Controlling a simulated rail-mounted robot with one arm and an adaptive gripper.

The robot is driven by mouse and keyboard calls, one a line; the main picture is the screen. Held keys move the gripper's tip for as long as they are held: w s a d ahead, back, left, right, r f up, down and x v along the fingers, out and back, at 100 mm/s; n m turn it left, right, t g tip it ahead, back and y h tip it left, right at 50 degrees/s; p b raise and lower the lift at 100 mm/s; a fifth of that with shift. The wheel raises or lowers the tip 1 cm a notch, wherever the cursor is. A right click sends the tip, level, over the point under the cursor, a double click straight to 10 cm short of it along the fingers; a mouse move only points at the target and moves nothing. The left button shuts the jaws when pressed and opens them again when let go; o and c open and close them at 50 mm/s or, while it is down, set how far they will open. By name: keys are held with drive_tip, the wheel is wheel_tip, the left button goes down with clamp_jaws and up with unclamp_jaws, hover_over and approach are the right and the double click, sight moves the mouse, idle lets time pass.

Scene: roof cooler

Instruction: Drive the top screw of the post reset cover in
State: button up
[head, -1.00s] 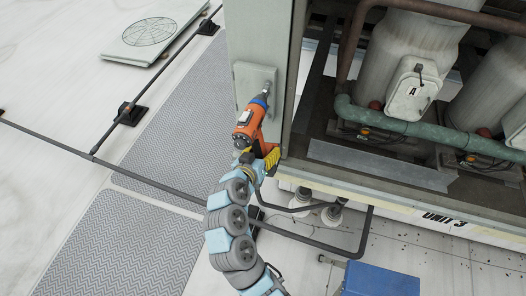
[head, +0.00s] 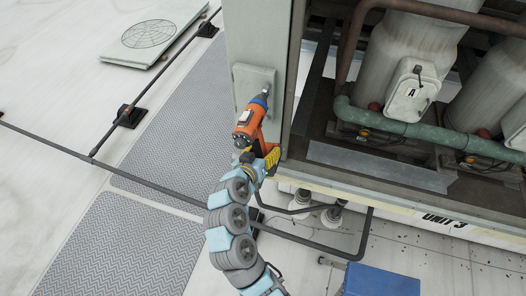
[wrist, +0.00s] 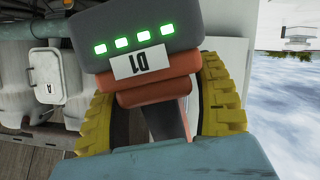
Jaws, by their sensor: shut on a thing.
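The post reset cover (head: 254,80) is a pale grey-green plate on the corner post, upper middle of the head view. My gripper (head: 266,158) has yellow fingers shut on an orange power driver (head: 243,131). In the wrist view the yellow fingers (wrist: 161,115) clasp the driver's handle, and the driver's dark base (wrist: 135,35) shows several lit green lights and a D1 label. The driver's blue-collared nose (head: 260,100) points up at the cover, at or very near its face. The top screw is hidden or too small to tell, and so is the bit's contact.
The post (head: 258,30) stands left of the open unit bay with its large cylinders. A green pipe (head: 400,127) runs along the bay. A blue box (head: 380,280) sits below right. Walkway mats (head: 180,130) and a dark rail (head: 60,139) lie to the left.

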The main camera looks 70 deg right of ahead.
drive_tip(key=shift+d+r, duration=0.2)
drive_tip(key=shift+d, duration=0.45)
idle(1.1)
drive_tip(key=shift+b, duration=0.5)
drive_tip(key=shift+d, duration=0.15)
drive_tip(key=c, duration=0.3)
